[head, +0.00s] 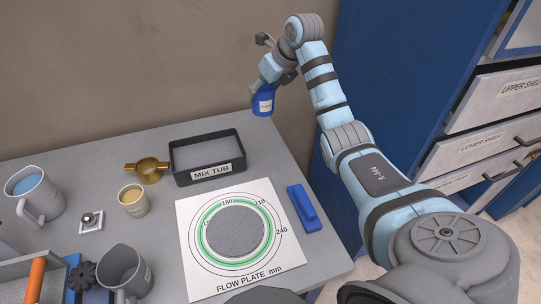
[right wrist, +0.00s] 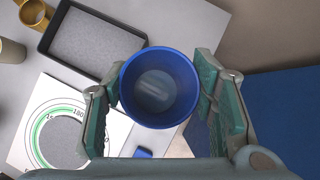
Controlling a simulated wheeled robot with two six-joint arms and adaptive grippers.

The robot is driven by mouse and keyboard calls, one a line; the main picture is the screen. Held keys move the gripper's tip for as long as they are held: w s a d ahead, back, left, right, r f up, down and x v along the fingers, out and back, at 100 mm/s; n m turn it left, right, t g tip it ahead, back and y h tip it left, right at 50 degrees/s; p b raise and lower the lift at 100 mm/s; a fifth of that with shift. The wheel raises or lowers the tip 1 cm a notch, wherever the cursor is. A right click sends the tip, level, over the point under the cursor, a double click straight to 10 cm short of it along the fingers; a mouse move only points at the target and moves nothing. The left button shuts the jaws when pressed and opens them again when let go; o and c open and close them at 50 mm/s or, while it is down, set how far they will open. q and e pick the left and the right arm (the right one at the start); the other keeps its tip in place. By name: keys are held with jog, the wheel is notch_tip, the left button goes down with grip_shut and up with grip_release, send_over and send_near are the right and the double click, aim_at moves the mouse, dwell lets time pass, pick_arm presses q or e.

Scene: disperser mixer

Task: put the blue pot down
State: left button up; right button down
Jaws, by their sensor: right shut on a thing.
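The blue pot (head: 263,101) is at the back right corner of the table (head: 290,155), upright, with a pale label on its side. My right gripper (head: 266,82) is shut on it from above and behind. In the right wrist view the pot (right wrist: 160,88) sits between both fingers (right wrist: 158,95), and its open top shows a greyish inside. I cannot tell whether its base touches the table. My left gripper is not in view.
The mix tub (head: 208,158) stands just left of the pot. The flow plate (head: 190,262) lies in front, with a blue block (head: 303,208) beside it. A blue cabinet (head: 400,80) is at right.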

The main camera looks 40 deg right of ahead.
jog(key=shift+s+d+t, duration=0.2)
jog(key=shift+s+d, duration=0.15)
jog(key=shift+s, duration=0.2)
jog(key=shift+s+d+t, duration=0.2)
jog(key=shift+s+d, duration=0.15)
jog(key=shift+s, duration=0.2)
jog(key=f, duration=0.5)
jog(key=f+b, duration=0.1)
jog(key=f, duration=0.5)
jog(key=s+f, duration=0.1)
jog(key=f, duration=0.5)
jog(key=shift+f, duration=0.25)
jog(key=shift+s+d+f, duration=0.1)
jog(key=shift+s+f, duration=0.05)
jog(key=shift+f, duration=0.2)
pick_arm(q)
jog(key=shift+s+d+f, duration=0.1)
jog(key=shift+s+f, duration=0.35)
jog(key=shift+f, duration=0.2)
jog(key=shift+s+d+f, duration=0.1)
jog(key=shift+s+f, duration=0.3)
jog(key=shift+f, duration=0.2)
pick_arm(e)
jog(key=shift+f, duration=0.1)
